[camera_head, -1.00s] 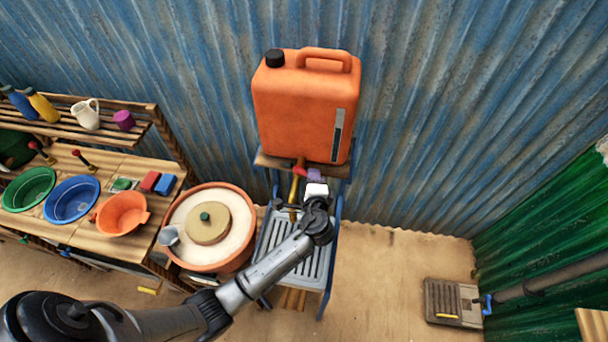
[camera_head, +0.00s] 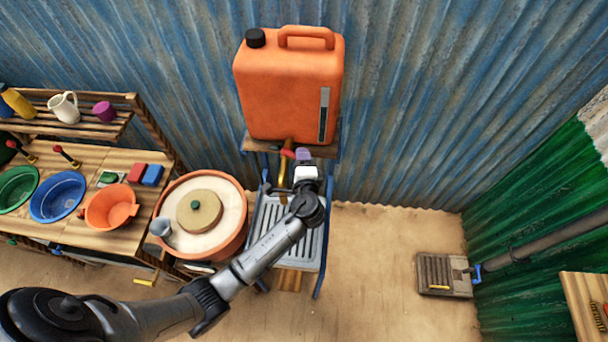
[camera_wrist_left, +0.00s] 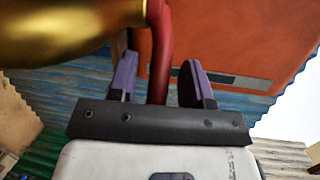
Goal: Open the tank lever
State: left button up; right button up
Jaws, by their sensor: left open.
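The orange tank (camera_head: 285,85) stands on a raised shelf against the blue corrugated wall. Its brass tap (camera_head: 283,174) hangs below its front, with the red tank lever (camera_head: 288,153) at the top. My left gripper (camera_head: 304,156) is at the tap, just right of the lever in the head view. In the left wrist view, the open purple fingers (camera_wrist_left: 158,78) stand on either side of the red lever (camera_wrist_left: 160,55), with gaps visible. The brass tap body (camera_wrist_left: 70,30) fills the upper left there. Contact with the lever cannot be told. My right gripper is out of view.
A grey slatted tray (camera_head: 308,245) lies below the tap, partly behind my left arm. A round clay-coloured tub (camera_head: 240,232) stands left of it. Basins sit on the wooden table (camera_head: 95,236) further left. The floor to the right is open up to a drain (camera_head: 436,272).

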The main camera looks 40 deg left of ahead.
pick_arm(q)
jog(key=b+v, duration=0.2)
jog(key=v, duration=1.1)
jog(key=shift+b, duration=0.4)
jog(key=shift+c, duration=0.3)
